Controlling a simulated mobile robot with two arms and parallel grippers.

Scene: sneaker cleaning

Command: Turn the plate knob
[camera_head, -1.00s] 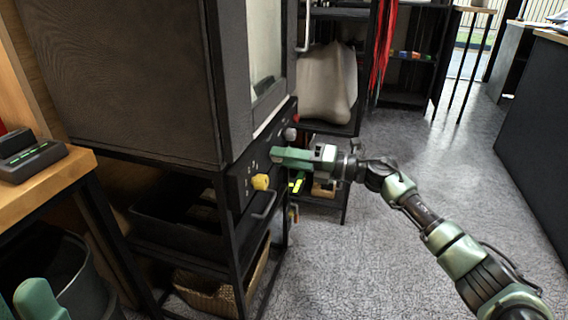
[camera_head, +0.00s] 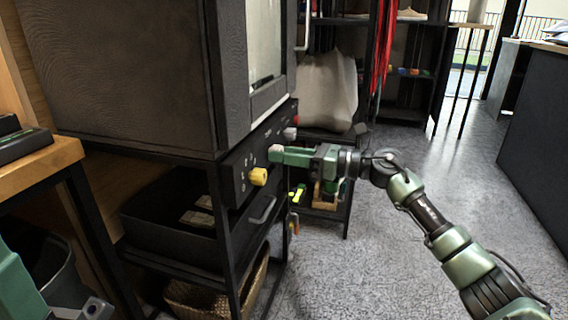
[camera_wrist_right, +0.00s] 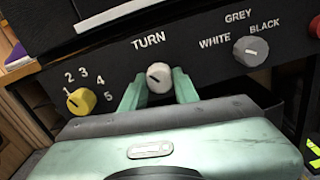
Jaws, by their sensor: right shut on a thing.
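The plate knob is the light grey knob (camera_wrist_right: 159,77) under the word TURN on the black control panel, in the right wrist view. My right gripper (camera_wrist_right: 158,88) has a green finger on each side of it and is shut on it. In the head view my right gripper (camera_head: 275,154) reaches the panel front from the right and hides this knob. A green and grey part of my left arm shows at the lower left corner of the head view; its jaw state is not clear.
A yellow knob (camera_wrist_right: 81,101) with numbers is left of the held knob. A grey selector knob (camera_wrist_right: 251,51) and a red knob (camera_wrist_right: 315,27) are to its right. A drawer handle (camera_head: 264,210) is below the panel. Floor (camera_head: 400,260) is open at right.

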